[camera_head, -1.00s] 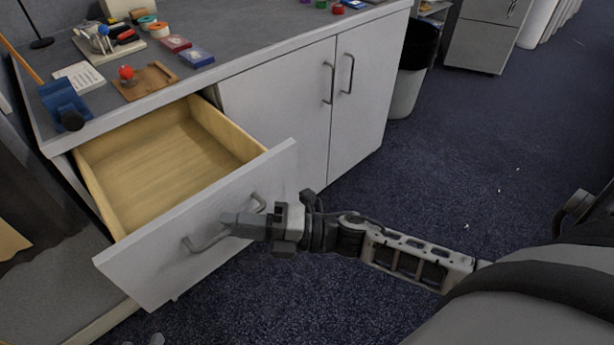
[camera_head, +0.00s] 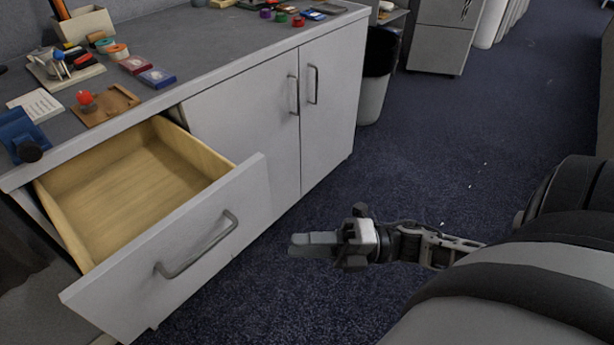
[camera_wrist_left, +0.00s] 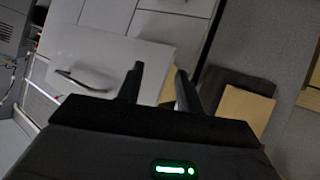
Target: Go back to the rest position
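My right gripper (camera_head: 300,244) shows in the head view, off to the right of the drawer front and apart from its handle, over the carpet. Its fingers overlap from this angle, so the gap between them cannot be judged; nothing shows in them. My left gripper (camera_wrist_left: 158,86) shows only in the left wrist view, with its two dark fingers apart and nothing between them. The wooden drawer (camera_head: 135,190) is pulled open and empty. Its white front has a grey handle (camera_head: 198,247), which nothing touches.
The grey cabinet top (camera_head: 215,52) holds a red-knobbed wooden board (camera_head: 112,108), a blue tape dispenser (camera_head: 18,132) and small boxes. White cabinet doors (camera_head: 270,105) are shut. A bin (camera_head: 374,80) stands beyond.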

